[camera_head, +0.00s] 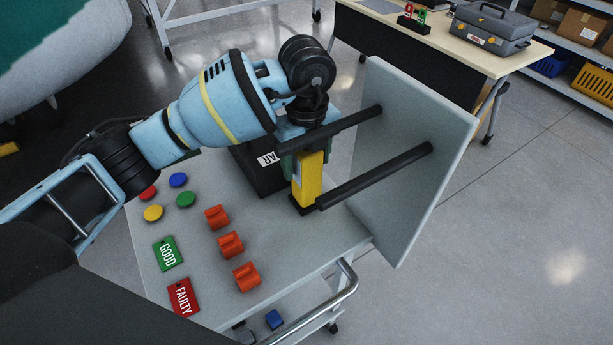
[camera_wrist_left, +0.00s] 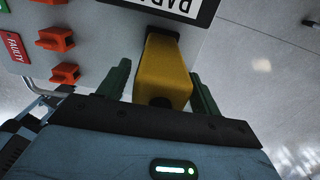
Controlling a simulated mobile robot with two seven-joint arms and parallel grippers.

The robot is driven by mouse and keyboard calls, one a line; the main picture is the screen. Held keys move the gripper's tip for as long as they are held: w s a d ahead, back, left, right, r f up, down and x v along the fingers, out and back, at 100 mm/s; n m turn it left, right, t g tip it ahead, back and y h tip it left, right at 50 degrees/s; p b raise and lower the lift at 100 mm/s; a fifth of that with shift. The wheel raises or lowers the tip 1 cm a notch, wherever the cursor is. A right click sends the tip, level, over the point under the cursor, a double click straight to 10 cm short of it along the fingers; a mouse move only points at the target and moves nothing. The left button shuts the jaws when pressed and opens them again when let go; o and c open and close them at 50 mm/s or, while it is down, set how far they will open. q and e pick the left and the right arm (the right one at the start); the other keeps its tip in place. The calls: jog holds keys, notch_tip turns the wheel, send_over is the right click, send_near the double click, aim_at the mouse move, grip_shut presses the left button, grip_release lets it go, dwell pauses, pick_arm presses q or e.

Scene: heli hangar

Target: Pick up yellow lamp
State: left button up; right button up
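The yellow lamp (camera_head: 309,182) stands upright on the grey cart top, with a dark base under its yellow body. My left gripper (camera_head: 304,160) is over it from above, its fingers partly hidden by dark parts in the head view. In the left wrist view the lamp (camera_wrist_left: 165,72) lies between the two green fingers of my left gripper (camera_wrist_left: 161,80). The fingers are apart, with a gap visible on each side of the lamp. My right gripper is not in view.
A black labelled box (camera_head: 258,172) stands just beside the lamp. A grey upright panel (camera_head: 415,150) with two black bars is close on its right. Orange parts (camera_head: 231,244), coloured buttons (camera_head: 179,180), and GOOD (camera_head: 168,254) and FAULTY (camera_head: 184,297) tags lie on the cart (camera_head: 205,325).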

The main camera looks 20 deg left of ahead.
pick_arm(q)
grip_shut()
jog(key=shift+r, duration=0.1)
